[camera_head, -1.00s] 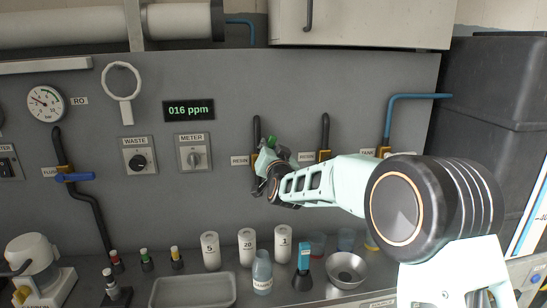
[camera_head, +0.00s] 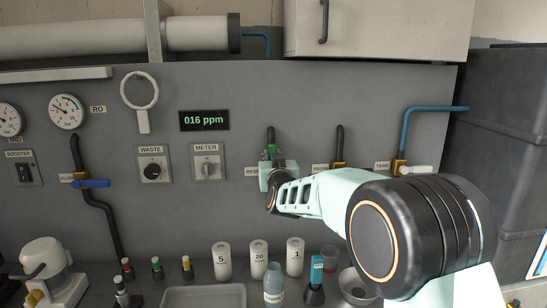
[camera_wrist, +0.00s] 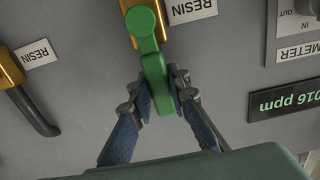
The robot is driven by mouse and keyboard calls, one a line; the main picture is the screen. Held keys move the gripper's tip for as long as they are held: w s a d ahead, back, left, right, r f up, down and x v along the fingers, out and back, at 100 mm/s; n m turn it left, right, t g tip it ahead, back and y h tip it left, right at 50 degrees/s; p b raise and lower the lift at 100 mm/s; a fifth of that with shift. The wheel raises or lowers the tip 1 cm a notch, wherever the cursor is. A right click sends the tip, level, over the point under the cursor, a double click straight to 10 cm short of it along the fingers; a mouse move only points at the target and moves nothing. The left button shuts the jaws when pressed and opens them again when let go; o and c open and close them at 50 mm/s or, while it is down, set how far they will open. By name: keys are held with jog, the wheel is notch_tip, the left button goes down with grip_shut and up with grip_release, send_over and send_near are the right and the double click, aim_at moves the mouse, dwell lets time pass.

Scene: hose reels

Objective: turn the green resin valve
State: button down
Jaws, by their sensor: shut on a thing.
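The green resin valve handle (camera_wrist: 153,67) shows in the wrist view on a brass valve body (camera_wrist: 143,42) beside a RESIN label. Its lever end lies between the two fingers of my gripper (camera_wrist: 166,97), which are shut on it. In the head view the green handle (camera_head: 272,150) shows only as a small bit above my gripper (camera_head: 279,176) at the grey panel. The rest of the valve there is hidden by the gripper and arm.
A second brass valve with a RESIN label (camera_wrist: 40,53) is close by in the wrist view. The TANK valve (camera_head: 398,167) is to the right and the blue FLUSH valve (camera_head: 92,184) to the left. Bottles and a tray (camera_head: 203,297) stand below.

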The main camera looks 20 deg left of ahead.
jog(key=c, duration=1.8)
grip_release()
jog(key=v, duration=1.2)
jog(key=shift+f, duration=0.1)
